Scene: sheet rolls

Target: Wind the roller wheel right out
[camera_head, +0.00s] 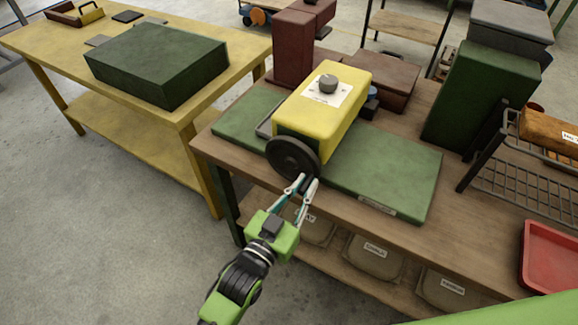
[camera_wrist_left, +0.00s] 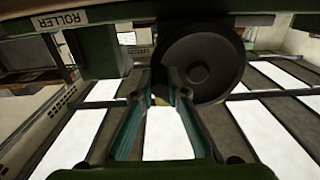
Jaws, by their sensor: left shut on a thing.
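The roller wheel (camera_head: 292,157) is a black disc on the near end of a yellow machine (camera_head: 318,112). The machine stands on a green base plate (camera_head: 385,168) on the wooden bench. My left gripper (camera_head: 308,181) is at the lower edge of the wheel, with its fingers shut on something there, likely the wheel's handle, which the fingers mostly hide. In the left wrist view the wheel (camera_wrist_left: 200,62) shows just beyond the fingertips (camera_wrist_left: 168,85), with a small yellow bit between the fingers. My right gripper is not in view.
A grey knob (camera_head: 328,84) sits on the machine's top. A green block (camera_head: 483,100), a wire rack (camera_head: 520,172) and a red tray (camera_head: 552,262) are to the right. Labelled sacks (camera_head: 372,255) lie on the shelf below. A yellow table (camera_head: 60,62) stands at left, with bare floor in front.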

